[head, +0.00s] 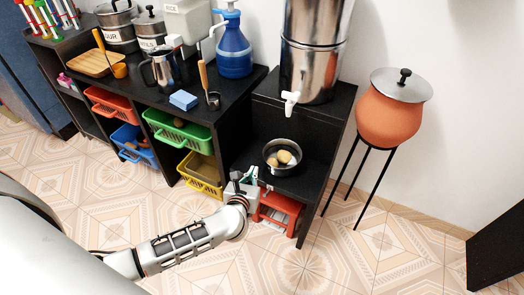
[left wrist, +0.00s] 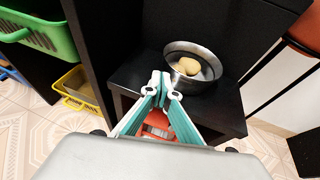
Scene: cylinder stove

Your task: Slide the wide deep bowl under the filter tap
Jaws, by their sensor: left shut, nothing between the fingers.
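The wide deep bowl (head: 283,156) is dark outside and metallic inside, and stands upright on the low black shelf (head: 300,184) of the stand. Several round tan items lie in it. The bowl also shows in the left wrist view (left wrist: 192,66). The filter tap (head: 290,101) is white and sticks out from the steel filter (head: 312,62) above and behind the bowl. My left gripper (head: 246,180) is shut and empty at the shelf's left front; in the left wrist view its fingertips (left wrist: 160,80) are together just in front of the bowl's near left side. Contact is unclear. My right gripper is not in view.
A red-orange crate (head: 280,208) sits under the shelf. Yellow (head: 200,176) and green (head: 180,130) baskets fill the black cabinet to the left. A clay pot (head: 390,118) stands on a thin black tripod to the right. The tiled floor in front is clear.

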